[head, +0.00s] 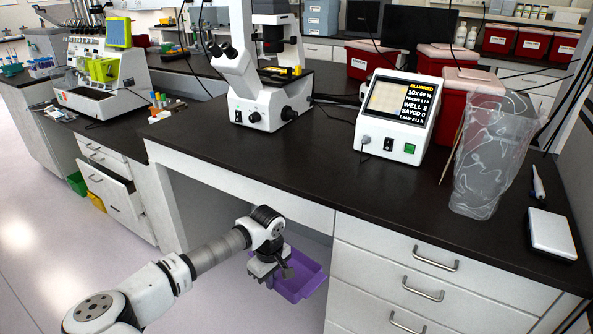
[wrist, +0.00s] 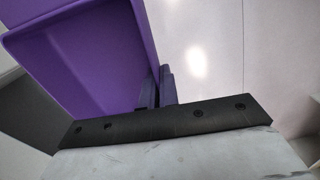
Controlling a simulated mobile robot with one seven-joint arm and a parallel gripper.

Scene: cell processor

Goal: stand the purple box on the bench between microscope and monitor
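My gripper (head: 284,270) is in front of the bench, below the level of its top. It is shut on the wall of the purple box (head: 302,286), an open tray-like box that hangs to its right in the head view. In the wrist view the purple box (wrist: 85,60) fills the upper left, and my fingers (wrist: 158,90) pinch its edge. The white microscope (head: 262,80) stands on the black bench top (head: 330,155). The white monitor (head: 398,118), with a lit text screen, stands right of it. A bare strip of bench top lies between them.
Red boxes with pale lids (head: 458,110) stand behind and right of the monitor. A clear plastic bag (head: 485,160), a pipette (head: 538,182) and a small white device (head: 552,232) are at the right. Cables run behind the monitor. The front of the bench top is clear.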

